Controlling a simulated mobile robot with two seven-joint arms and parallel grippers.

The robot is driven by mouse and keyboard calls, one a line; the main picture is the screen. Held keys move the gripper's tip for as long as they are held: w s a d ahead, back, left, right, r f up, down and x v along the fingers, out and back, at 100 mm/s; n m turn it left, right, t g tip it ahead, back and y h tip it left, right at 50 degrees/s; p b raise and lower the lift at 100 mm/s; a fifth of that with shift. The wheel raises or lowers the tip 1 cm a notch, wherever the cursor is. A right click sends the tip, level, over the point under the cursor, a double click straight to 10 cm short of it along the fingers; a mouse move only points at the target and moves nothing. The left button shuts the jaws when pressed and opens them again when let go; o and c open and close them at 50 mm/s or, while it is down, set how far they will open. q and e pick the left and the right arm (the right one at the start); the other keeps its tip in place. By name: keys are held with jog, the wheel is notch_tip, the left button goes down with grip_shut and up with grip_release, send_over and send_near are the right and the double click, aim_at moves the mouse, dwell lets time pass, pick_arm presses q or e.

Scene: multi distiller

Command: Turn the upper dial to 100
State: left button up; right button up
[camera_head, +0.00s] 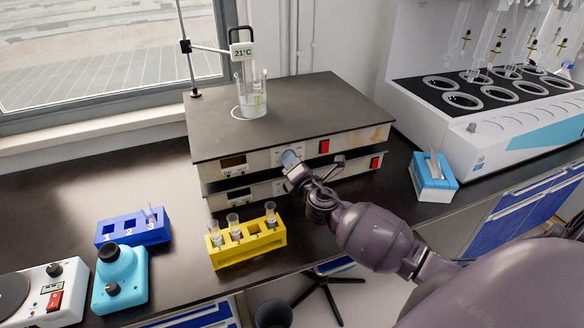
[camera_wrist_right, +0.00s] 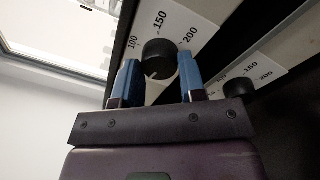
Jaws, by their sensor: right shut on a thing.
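The upper hot plate (camera_head: 290,110) is stacked on a second one, with a display (camera_head: 233,162) and a red switch (camera_head: 324,147) on its front. My right gripper (camera_head: 289,160) is at that front panel and hides the upper dial in the head view. In the right wrist view, the black upper dial (camera_wrist_right: 159,58) sits between the two blue fingertips of my right gripper (camera_wrist_right: 160,80), which is shut on it. The printed scale (camera_wrist_right: 165,25) around it reads 100, 150 and 200. I cannot tell which value the dial points to. My left gripper is not in view.
The lower plate's dial (camera_wrist_right: 239,88) is close beside my right gripper. A beaker (camera_head: 251,100) with a 21°C thermometer stands on top. A yellow tube rack (camera_head: 247,250), a blue rack (camera_head: 120,229) and a teal device (camera_head: 120,276) stand in front and left.

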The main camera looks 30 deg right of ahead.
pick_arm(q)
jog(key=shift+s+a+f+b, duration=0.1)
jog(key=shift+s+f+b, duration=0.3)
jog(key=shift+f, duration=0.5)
pick_arm(e)
jog(key=m+h, duration=0.1)
jog(key=m, duration=1.5)
jog(key=shift+a+r, duration=0.1)
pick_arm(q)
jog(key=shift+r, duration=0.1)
pick_arm(e)
jog(key=shift+m, duration=0.3)
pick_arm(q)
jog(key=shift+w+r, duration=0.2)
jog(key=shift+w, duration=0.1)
pick_arm(e)
jog(key=o, duration=0.9)
